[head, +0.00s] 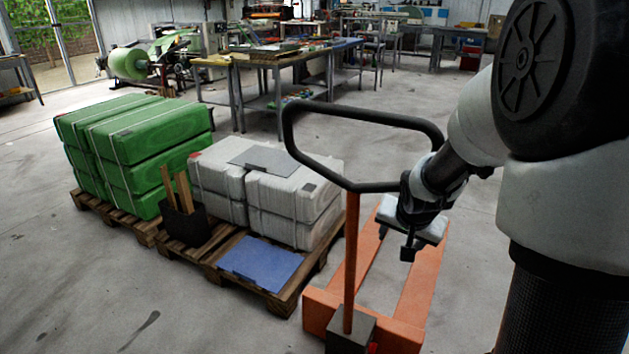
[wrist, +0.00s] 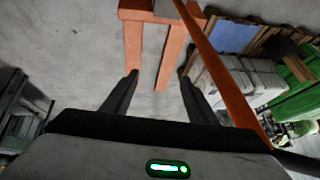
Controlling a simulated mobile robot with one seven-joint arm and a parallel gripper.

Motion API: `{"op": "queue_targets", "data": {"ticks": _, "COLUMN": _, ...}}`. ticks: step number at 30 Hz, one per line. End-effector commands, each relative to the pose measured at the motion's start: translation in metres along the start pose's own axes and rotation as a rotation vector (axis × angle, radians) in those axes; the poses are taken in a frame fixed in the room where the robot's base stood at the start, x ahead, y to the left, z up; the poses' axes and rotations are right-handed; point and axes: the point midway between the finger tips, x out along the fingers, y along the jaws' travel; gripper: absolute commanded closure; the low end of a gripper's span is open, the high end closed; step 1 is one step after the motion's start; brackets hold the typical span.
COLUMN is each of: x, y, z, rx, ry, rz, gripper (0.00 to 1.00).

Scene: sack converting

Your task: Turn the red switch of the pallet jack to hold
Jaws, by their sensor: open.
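The pallet jack has an orange fork frame (head: 320,300), an orange shaft (head: 351,260) and a black loop handle (head: 365,113). A small red part (head: 373,348), which may be the red switch, shows at the bottom edge of the head view beside the grey block at the shaft's foot. Its setting cannot be read. My gripper (head: 398,243) is open and empty above the forks, right of the shaft and apart from the red part. In the wrist view my gripper (wrist: 158,78) points toward the forks (wrist: 170,55), with the shaft (wrist: 222,70) to its right; no switch is identifiable there.
Left of the jack, wooden pallets (head: 285,297) carry grey stacked sacks (head: 300,195), green stacked sacks (head: 135,150), a blue sheet (head: 262,262) and a dark box (head: 185,222). Worktables (head: 280,60) stand behind. The handle loop is close to my forearm. Floor right of the jack is clear.

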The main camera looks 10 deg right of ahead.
Motion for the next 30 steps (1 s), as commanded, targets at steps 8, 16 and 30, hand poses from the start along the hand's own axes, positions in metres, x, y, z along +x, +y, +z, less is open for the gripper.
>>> {"op": "queue_targets", "data": {"ticks": 8, "x": 0.167, "y": 0.049, "z": 0.019, "rx": 0.336, "ry": -0.013, "rz": -0.063, "gripper": 0.47}}
{"op": "queue_targets", "data": {"ticks": 16, "x": 0.299, "y": 0.097, "z": 0.097, "rx": 0.740, "ry": -0.020, "rz": -0.175, "gripper": 0.47}}
{"op": "queue_targets", "data": {"ticks": 30, "x": 0.400, "y": 0.132, "z": 0.259, "rx": 1.396, "ry": 0.008, "rz": -0.353, "gripper": 0.47}}
